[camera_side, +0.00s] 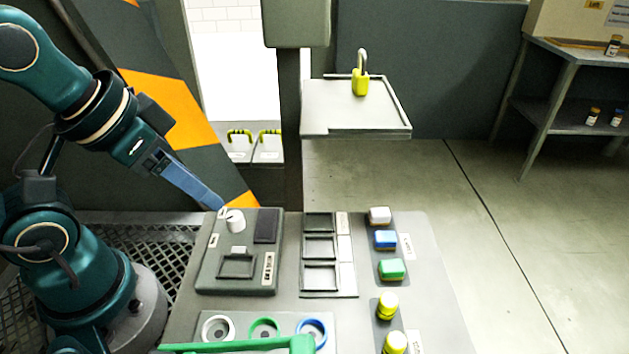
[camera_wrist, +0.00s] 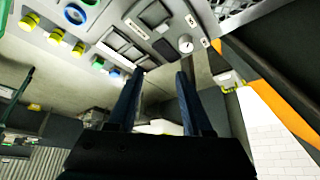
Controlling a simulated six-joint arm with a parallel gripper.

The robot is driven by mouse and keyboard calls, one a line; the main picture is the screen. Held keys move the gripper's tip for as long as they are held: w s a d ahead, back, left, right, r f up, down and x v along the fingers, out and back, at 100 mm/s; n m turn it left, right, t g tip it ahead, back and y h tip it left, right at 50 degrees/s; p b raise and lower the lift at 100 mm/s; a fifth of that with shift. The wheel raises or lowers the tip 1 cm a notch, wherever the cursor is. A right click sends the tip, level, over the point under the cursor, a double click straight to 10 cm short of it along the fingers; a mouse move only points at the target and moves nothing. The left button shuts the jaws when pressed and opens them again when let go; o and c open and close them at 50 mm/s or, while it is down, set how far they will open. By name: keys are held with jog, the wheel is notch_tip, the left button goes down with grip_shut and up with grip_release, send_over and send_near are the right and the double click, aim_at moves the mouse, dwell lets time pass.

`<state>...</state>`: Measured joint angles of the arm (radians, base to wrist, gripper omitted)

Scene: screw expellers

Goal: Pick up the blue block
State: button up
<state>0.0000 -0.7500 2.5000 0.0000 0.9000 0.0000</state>
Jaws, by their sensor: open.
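The blue block (camera_side: 385,239) sits on a dark strip at the right of the grey work table, between a white block (camera_side: 380,215) and a green block (camera_side: 391,268). It appears small in the wrist view (camera_wrist: 113,72), left of my fingers. My gripper (camera_side: 219,206) is left of the block, near the upper left corner of the control panel, and well apart from the block. In the wrist view, the two fingers of my gripper (camera_wrist: 160,75) are spread with nothing between them.
A control panel (camera_side: 205,272) with a white knob (camera_side: 235,221) and a tray with several compartments (camera_side: 349,253) lie between my gripper and the block. Coloured rings (camera_side: 264,328) and yellow cylinders (camera_side: 387,306) are at the front. A post (camera_side: 291,150) stands behind the panel.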

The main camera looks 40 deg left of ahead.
jog(key=shift+o, duration=0.3)
jog(key=shift+o, duration=1.1)
